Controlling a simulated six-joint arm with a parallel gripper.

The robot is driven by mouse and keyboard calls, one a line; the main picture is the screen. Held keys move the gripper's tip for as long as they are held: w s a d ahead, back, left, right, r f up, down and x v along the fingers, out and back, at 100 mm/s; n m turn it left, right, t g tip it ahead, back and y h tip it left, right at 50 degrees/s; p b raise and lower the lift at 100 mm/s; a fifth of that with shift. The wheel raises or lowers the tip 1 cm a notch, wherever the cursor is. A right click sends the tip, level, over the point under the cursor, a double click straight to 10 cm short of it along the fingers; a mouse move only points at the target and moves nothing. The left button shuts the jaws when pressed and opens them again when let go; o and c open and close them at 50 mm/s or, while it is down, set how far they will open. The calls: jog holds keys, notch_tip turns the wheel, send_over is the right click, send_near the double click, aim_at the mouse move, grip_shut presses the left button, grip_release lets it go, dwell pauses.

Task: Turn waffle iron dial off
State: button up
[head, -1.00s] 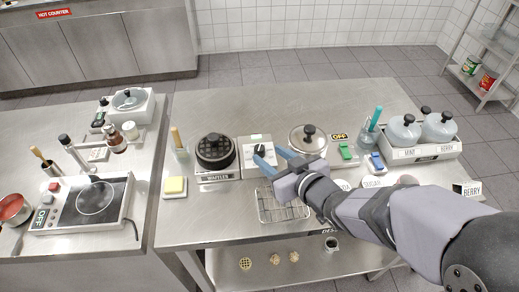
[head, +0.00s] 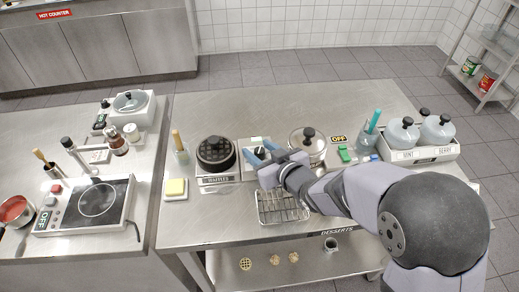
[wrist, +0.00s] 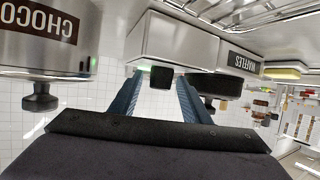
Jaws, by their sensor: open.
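The waffle iron (head: 215,153) is a round black plate unit labelled WAFFLES, with its lid down. Its pale control box (head: 247,172) stands to its right, with a small green mark at the back. The black dial (wrist: 161,78) shows in the wrist view, which is upside down, between the tips of the two blue fingers. My gripper (head: 260,151) is open at the control box; the wrist view also shows its fingers (wrist: 158,88). In the head view the fingers partly cover the dial. I cannot tell whether they touch it, nor its exact setting.
A lidded steel pot (head: 308,149), labelled CHOCO in the wrist view, stands close right of my gripper. A wire rack (head: 281,207) lies in front, under my forearm. A yellow sponge (head: 176,187) is at the left edge. The counter's back (head: 290,103) is clear.

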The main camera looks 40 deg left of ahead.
jog(key=c, duration=1)
jog(key=shift+c, duration=0.2)
jog(key=shift+w+r+n+g+p, duration=0.1)
jog(key=shift+n+g+p, duration=0.3)
jog(key=shift+p, duration=0.6)
jog(key=n+g+y+p, duration=0.1)
jog(key=n+g+p, duration=0.2)
jog(key=g+p, duration=0.1)
jog(key=shift+r+p, duration=0.15)
jog(key=shift+p, duration=0.2)
jog(key=shift+f+n+g+p, duration=0.2)
jog(key=shift+n+g+p, duration=0.95)
jog(key=shift+n+g, duration=0.65)
